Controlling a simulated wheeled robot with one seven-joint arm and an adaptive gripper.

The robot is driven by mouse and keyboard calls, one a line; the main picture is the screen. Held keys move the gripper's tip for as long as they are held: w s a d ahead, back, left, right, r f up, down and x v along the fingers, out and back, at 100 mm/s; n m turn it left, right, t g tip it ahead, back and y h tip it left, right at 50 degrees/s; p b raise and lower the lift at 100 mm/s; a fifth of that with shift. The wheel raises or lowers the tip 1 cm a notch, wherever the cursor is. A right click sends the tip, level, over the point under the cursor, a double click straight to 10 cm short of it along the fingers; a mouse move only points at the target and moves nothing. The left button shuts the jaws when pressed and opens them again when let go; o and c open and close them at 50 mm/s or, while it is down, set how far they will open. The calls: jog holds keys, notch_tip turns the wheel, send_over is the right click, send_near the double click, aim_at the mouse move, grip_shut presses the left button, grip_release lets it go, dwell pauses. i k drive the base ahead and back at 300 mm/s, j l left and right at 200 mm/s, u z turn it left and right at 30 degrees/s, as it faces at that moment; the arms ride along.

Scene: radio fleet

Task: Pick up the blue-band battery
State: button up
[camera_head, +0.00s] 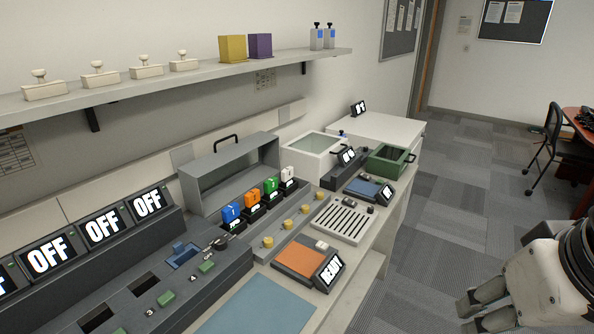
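No battery with a clear blue band can be made out at this size. A blue block (231,214) stands upright at the left end of a row of coloured blocks, on a dark base on the workbench. A flat blue piece (184,255) sits in the dark console to its lower left. Another flat blue piece (364,188) lies on a small stand farther right. My gripper (466,317) is at the lower right, over the floor and away from the bench. Its two fingers look apart, with nothing seen between them.
Orange (252,200), green (270,187) and white (288,175) blocks stand in the same row. A grey handled case (228,172) is behind them. A slotted tray (343,221) and a green bin (388,160) are to the right. A shelf (190,74) overhangs the back.

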aim_at(231, 214)
jog(key=i+l, duration=0.9)
jog(key=l, duration=0.2)
jog(key=i+l+u, duration=0.1)
jog(key=i+l, duration=0.35)
jog(key=u, duration=0.4)
jog(key=i+l+u, duration=0.1)
jog(key=u, duration=0.35)
jog(key=l+u, duration=0.1)
jog(key=u, duration=0.3)
jog(key=i+l+u, duration=0.1)
jog(key=u, duration=0.3)
jog(key=i+u, duration=0.25)
jog(key=i, duration=0.1)
